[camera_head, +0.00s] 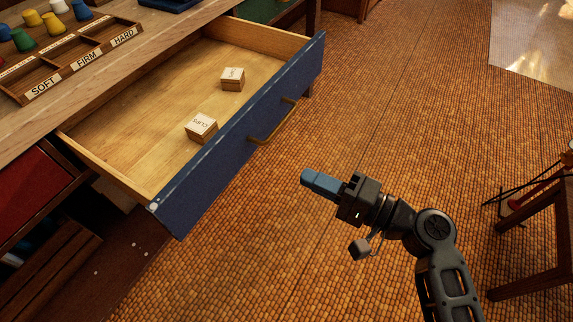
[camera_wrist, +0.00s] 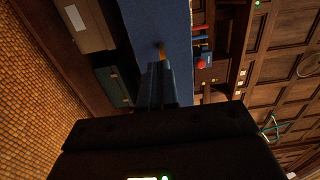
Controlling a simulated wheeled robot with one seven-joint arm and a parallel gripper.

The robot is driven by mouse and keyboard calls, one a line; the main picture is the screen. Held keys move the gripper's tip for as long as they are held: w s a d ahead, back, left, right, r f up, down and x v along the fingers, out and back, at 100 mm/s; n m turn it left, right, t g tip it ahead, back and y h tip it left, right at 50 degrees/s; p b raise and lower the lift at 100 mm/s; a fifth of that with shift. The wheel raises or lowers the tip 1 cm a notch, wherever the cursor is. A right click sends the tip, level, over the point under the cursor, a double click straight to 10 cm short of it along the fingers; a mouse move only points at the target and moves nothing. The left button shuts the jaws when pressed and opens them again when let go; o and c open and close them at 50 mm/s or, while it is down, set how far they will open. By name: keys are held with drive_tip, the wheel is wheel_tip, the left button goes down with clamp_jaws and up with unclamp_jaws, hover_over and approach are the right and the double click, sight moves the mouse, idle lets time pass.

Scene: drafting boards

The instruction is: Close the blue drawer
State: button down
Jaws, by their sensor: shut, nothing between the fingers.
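The blue drawer (camera_head: 222,151) stands pulled far out of the wooden desk in the head view. Its blue front faces right and carries a brass handle (camera_head: 274,124). Two small wooden boxes (camera_head: 201,127) (camera_head: 232,79) lie inside it, one lettered "CLIPS". My gripper (camera_head: 308,178) is shut and empty, in front of the drawer front and apart from it, to the right of and below the handle. In the wrist view the blue front (camera_wrist: 155,30) lies ahead of my fingers (camera_wrist: 158,70), with part of the handle (camera_wrist: 162,50) just past their tips.
A sorting tray (camera_head: 75,60) labelled SOFT, FIRM, HARD sits on the desktop with several coloured pieces behind it. A red drawer front (camera_head: 35,195) is at the left. A wooden stool (camera_head: 535,230) stands at the right. The tiled floor between is clear.

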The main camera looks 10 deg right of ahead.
sight(240, 147)
drive_tip(key=p+x, duration=0.1)
drive_tip(key=x, duration=1.2)
drive_tip(key=shift+w+a, duration=0.15)
drive_tip(key=shift+a, duration=0.05)
drive_tip(key=b+x, duration=1.6)
drive_tip(key=x, duration=1.5)
drive_tip(key=shift+f, duration=0.1)
drive_tip(key=shift+w+a, duration=0.2)
drive_tip(key=shift+w, duration=0.05)
drive_tip(key=shift+w+a+r, duration=0.1)
drive_tip(key=shift+a+r, duration=0.05)
drive_tip(key=shift+r, duration=0.2)
drive_tip(key=shift+r, duration=0.1)
